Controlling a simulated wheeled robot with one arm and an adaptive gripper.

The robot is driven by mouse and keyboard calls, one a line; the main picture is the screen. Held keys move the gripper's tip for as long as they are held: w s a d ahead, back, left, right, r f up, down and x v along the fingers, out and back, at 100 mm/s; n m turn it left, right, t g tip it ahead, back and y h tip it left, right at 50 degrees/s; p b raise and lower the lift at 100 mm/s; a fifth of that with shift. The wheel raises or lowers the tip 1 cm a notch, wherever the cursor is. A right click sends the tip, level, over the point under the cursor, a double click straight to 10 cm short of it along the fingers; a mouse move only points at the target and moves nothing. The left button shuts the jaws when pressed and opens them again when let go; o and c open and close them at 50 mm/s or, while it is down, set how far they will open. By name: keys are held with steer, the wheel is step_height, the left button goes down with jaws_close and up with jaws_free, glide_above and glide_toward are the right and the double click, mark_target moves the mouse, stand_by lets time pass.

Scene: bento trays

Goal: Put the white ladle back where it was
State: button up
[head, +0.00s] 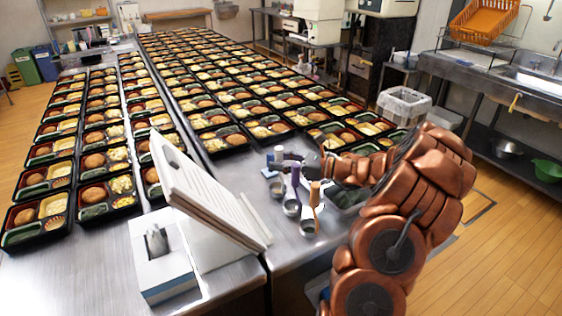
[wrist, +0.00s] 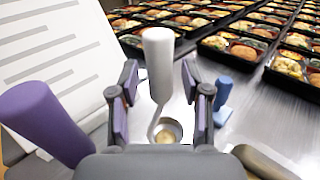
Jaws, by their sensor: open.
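The white ladle (wrist: 158,55) stands upright in the wrist view, its handle between my fingers and its small bowl low on the steel counter. My gripper (wrist: 163,95) is open around the handle, with a gap visible on each side. In the head view my gripper (head: 286,163) reaches in from the right at the row of ladles. The ladle's white handle top (head: 279,152) shows just beyond it, and the rest is partly hidden by the gripper.
A purple-handled ladle (wrist: 45,118) is close on the left. An orange-handled ladle (head: 316,192) stands nearer the front. A small blue object (wrist: 222,92) is beyond the right finger. A tilted white board (head: 205,190) stands left. Bento trays (head: 222,139) fill the counter behind.

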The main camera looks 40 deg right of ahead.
steer(key=shift+s+d+r, duration=0.15)
steer(key=shift+b+v, duration=0.85)
steer(key=shift+v, duration=4.95)
